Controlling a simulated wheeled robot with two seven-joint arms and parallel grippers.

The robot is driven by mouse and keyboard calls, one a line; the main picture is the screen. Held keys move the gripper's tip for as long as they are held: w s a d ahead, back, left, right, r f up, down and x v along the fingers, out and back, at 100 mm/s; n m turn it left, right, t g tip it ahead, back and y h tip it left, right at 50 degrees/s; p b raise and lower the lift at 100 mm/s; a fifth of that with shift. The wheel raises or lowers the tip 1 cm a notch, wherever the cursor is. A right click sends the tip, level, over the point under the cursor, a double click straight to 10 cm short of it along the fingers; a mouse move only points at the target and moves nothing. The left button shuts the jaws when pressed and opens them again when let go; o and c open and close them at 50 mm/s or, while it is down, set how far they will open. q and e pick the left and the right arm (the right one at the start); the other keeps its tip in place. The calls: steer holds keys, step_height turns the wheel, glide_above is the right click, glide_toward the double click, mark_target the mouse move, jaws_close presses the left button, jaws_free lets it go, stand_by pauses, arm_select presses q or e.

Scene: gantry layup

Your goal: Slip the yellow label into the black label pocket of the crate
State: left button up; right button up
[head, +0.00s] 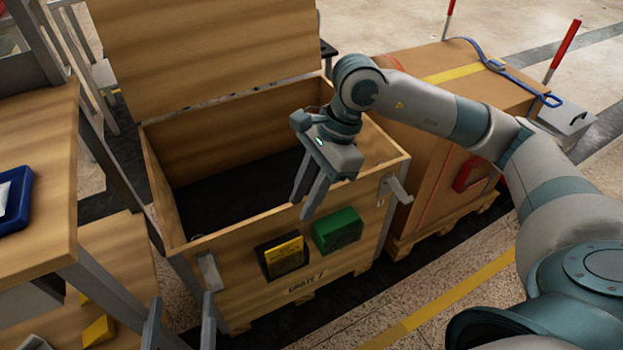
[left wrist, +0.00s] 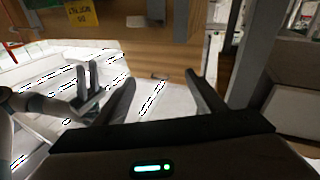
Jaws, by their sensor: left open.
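The wooden crate (head: 225,290) stands with its lid open. The black label pocket (head: 287,265) is on its front face. The yellow label (head: 284,249) sits in the pocket, its printed upper part showing above the black front; its lower part is hidden. The label also shows at the top of the left wrist view (left wrist: 82,14). My left gripper (head: 181,298) is open and empty, low in front of the crate and left of the pocket. My right gripper (head: 302,210) is open and empty, above the pocket near the crate's front rim.
A green box (head: 338,230) is on the crate front, right of the pocket. Metal latches (head: 395,189) stick out from the front. A brown strapped box (head: 455,190) stands to the right. A wooden bench (head: 52,225) with a blue tray (head: 14,205) is at left.

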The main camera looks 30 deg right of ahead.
arm_select(q)
steer(key=shift+w+a+f+g, duration=0.15)
steer(key=shift+f+g, duration=0.35)
steer(key=shift+f, duration=0.25)
arm_select(e)
steer(key=shift+v, duration=1.8)
